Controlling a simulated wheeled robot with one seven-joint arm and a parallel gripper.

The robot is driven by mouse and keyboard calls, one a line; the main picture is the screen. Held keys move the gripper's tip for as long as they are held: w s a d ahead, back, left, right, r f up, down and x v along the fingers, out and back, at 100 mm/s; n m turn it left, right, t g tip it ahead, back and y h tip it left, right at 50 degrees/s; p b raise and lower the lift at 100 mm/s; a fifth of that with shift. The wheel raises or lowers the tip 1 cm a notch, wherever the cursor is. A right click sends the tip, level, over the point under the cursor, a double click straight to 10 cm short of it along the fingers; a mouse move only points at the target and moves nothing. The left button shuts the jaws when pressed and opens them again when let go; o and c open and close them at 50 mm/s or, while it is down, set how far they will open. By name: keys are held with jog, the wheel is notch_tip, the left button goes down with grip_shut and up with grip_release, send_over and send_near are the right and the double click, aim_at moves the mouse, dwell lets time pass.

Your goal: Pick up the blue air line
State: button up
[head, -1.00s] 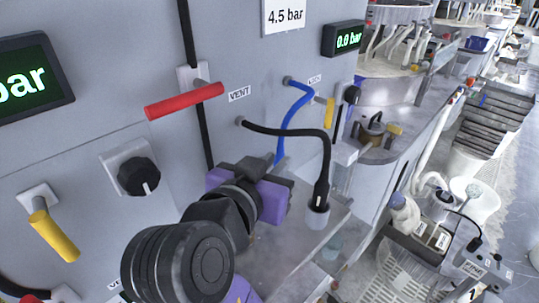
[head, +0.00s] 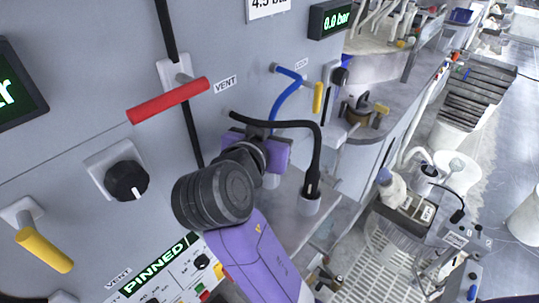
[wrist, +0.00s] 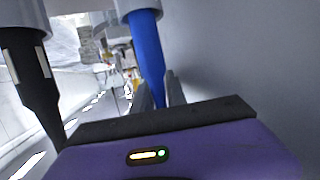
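The blue air line (head: 288,95) comes out of a port on the grey panel and curves down behind my gripper (head: 268,152). A pale holder (head: 271,181) shows just below the purple gripper body. In the wrist view the thick blue end of the line (wrist: 147,50) meets a pale holder (wrist: 136,10) and tapers between my two grey fingers (wrist: 160,92). One finger is on each side of it, very close. I cannot tell whether they touch or grip it. The fingertips are hidden in the head view.
A black line (head: 318,150) arches over my gripper into a neighbouring holder (head: 309,205); it also hangs close by in the wrist view (wrist: 32,85). A red handle (head: 168,101) and a yellow handle (head: 318,98) stick out of the panel.

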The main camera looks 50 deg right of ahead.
grip_shut()
dwell(1.4)
